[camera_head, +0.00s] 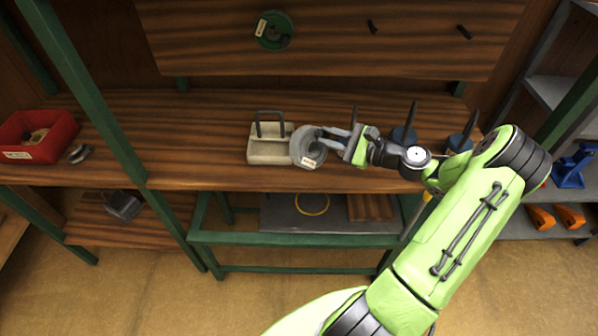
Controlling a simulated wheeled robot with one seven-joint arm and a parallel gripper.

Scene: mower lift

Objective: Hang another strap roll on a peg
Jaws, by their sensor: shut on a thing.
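A grey strap roll (304,151) with a small white label is above the wooden bench top, just right of a beige block with a dark handle. My gripper (325,141) reaches in from the right and is shut on the grey roll's right side. I cannot tell whether the roll still touches the bench. A green strap roll (273,31) hangs on the left of the wooden back board. Two bare dark pegs stick out of the board, a middle peg (373,27) and a right peg (465,33).
The beige block (268,150) stands close beside the grey roll. Dark blue bases with upright spikes (404,134) stand behind my wrist. A red bin (36,137) is at the far left. The bench between bin and block is mostly clear. A green post (85,90) rises at left.

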